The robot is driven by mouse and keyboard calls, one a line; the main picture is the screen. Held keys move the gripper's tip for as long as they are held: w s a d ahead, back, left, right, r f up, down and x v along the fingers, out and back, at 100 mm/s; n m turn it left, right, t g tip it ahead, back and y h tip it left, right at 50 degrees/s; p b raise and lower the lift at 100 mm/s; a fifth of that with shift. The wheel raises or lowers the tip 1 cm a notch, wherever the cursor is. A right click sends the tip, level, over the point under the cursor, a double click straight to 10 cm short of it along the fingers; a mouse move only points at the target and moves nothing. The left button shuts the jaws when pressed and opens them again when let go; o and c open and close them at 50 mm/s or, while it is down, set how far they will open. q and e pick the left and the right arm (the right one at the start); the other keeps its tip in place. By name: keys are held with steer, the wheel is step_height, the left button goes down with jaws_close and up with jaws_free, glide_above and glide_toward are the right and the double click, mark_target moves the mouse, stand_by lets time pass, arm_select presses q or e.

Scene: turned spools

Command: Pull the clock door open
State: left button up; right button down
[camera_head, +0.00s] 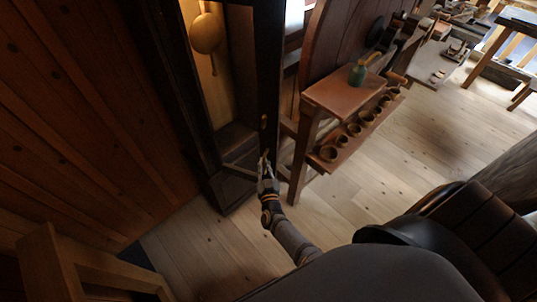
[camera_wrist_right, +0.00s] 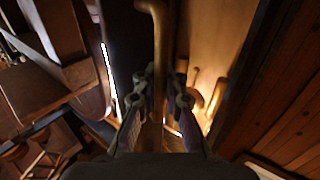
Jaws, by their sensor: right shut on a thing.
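The tall dark wooden clock (camera_head: 235,140) stands at the upper left of the head view. Its lit inside shows, with a round brass pendulum (camera_head: 206,34). The clock door (camera_head: 268,65) is a dark upright panel at the right side of the case and looks swung partly open. My right gripper (camera_head: 264,160) is at the door's lower part. In the right wrist view my right gripper (camera_wrist_right: 161,88) is shut on the brass-coloured door handle (camera_wrist_right: 160,40), a curved bar between its fingers. The exact contact is dark. My left gripper is not in view.
A wooden stand (camera_head: 345,95) with a green bottle (camera_head: 357,74) and a shelf of several small bowls (camera_head: 354,130) is close right of the door. A plank wall (camera_head: 75,120) is at left. Floor (camera_head: 335,215) is clear in front.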

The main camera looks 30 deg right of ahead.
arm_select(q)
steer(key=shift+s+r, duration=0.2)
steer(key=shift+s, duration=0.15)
arm_select(e)
steer(key=shift+s+a+f, duration=0.15)
steer(key=shift+s+a, duration=0.85)
steer(key=shift+a, duration=0.3)
steer(key=c, duration=1.6)
jaws_free()
steer(key=shift+c, duration=0.2)
steer(key=shift+o, duration=1.1)
steer(key=shift+s+d, duration=0.1)
steer(key=shift+s, duration=0.05)
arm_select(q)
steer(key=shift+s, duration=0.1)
